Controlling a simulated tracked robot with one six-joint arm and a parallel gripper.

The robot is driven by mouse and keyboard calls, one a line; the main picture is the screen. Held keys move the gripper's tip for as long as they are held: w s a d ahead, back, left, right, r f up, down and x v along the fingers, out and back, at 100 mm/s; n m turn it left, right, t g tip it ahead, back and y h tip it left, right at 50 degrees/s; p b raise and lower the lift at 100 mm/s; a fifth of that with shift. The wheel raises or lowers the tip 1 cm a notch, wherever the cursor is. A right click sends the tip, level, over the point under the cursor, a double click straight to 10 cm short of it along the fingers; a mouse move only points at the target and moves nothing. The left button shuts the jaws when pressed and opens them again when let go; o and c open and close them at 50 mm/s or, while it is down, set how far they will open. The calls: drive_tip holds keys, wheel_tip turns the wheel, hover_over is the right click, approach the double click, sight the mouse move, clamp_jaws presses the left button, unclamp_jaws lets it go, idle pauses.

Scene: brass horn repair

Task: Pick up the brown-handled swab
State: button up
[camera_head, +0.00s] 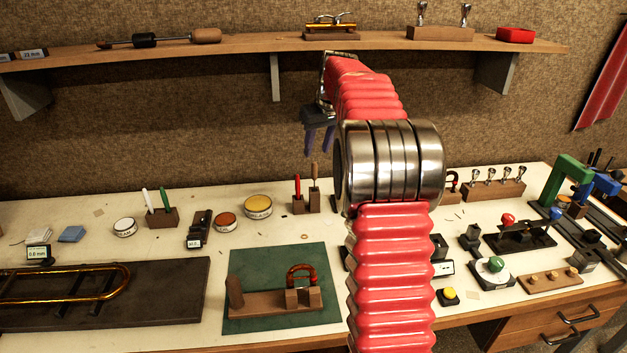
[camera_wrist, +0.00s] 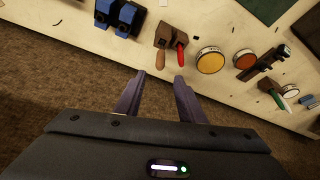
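The brown-handled swab (camera_head: 314,174) stands upright in a small wooden block (camera_head: 305,205) at the back of the bench, right beside a red-handled one (camera_head: 297,186). In the wrist view the brown handle (camera_wrist: 160,60) lies just beyond my fingertips, with the red handle (camera_wrist: 181,54) to its right. My gripper (camera_head: 319,150) hangs above the block, fingers pointing down. In the wrist view my gripper (camera_wrist: 160,76) is open, with nothing between its fingers. The swab's lower end is hidden in the block.
A second block (camera_head: 163,217) with white and green handles stands to the left. Round tins (camera_head: 258,206) sit between. A green mat (camera_head: 283,285) holds a wooden fixture with a red curved piece. A wall shelf (camera_head: 280,44) runs above. My arm hides part of the bench.

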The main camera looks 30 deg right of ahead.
sight(314, 162)
drive_tip(key=shift+x, duration=1.3)
drive_tip(key=shift+f, duration=0.1)
drive_tip(key=shift+x, duration=2.55)
drive_tip(key=shift+s+f, duration=0.1)
drive_tip(key=shift+s, duration=0.1)
clamp_jaws()
